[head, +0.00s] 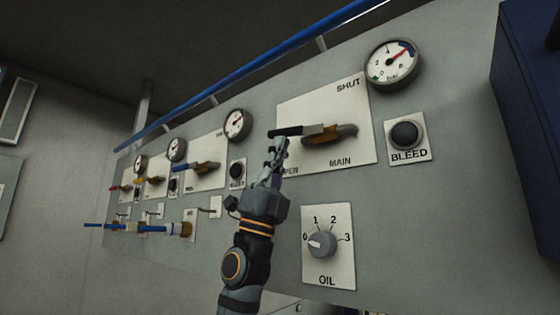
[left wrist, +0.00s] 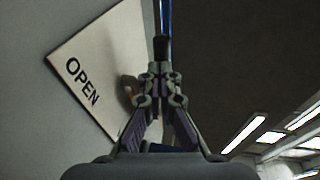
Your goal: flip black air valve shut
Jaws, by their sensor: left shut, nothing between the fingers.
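The black air valve lever (head: 290,131) is on the white MAIN plate (head: 352,105), which reads SHUT at the upper right and OPEN at the lower left. Its handle points left, roughly level, from a brass body (head: 325,138). My left gripper (head: 278,142) is shut and empty, its fingertips just under the handle's free end. I cannot tell whether they touch. In the left wrist view the shut fingertips (left wrist: 161,68) lie just below the dark handle end (left wrist: 161,46), beside the plate corner reading OPEN (left wrist: 82,80). My right gripper is not in view.
A black BLEED button (head: 405,135) and a gauge (head: 391,65) are right of the plate. The OIL knob (head: 322,244) is below. Smaller valves, including a blue one (head: 193,167), are to the left. A blue pipe (head: 240,75) runs above, and a dark blue box (head: 525,90) stands right.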

